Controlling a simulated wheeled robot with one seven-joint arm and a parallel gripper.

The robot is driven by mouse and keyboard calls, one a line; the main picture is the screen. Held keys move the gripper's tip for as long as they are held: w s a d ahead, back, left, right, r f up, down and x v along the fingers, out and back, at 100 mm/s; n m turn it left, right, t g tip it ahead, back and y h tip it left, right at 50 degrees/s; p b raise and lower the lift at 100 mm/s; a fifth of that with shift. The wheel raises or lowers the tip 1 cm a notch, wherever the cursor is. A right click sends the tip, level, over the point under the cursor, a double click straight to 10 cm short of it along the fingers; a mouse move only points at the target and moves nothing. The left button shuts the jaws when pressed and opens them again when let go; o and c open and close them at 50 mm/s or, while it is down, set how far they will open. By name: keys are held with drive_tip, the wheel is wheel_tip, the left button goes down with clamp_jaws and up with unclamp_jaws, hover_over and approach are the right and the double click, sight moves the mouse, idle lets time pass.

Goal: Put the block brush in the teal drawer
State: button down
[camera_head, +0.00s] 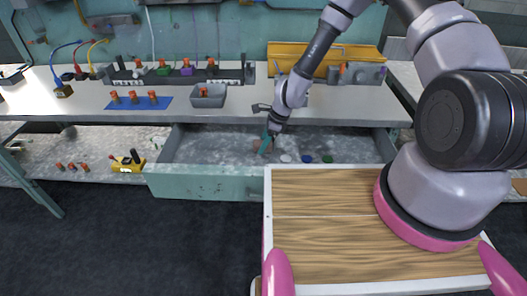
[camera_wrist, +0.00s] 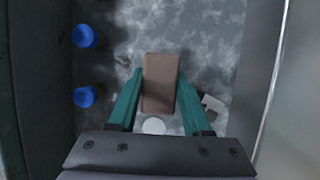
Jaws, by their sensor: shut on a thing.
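The teal drawer (camera_head: 205,184) is pulled open below the bench in the head view. My gripper (camera_head: 267,146) reaches down into it, near the middle. In the wrist view, my gripper (camera_wrist: 157,95) has its teal fingers on both sides of a brown block (camera_wrist: 161,82), which I take to be the block brush. The fingers are shut on it. Any bristles are hidden. The brown block shows only as a small patch beside the fingers in the head view (camera_head: 256,146). I cannot tell whether it touches the drawer floor.
Two blue round pieces (camera_wrist: 84,66) lie left of the block in the wrist view, with a white disc (camera_wrist: 153,126) near the fingers. A grey bin (camera_head: 208,96) stands on the bench above.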

drive_tip(key=shift+f, duration=1.85)
drive_tip(key=c, duration=0.6)
unclamp_jaws()
drive_tip(key=shift+d+f, duration=0.1)
drive_tip(key=v, duration=1.2)
drive_tip(key=shift+s, duration=0.1)
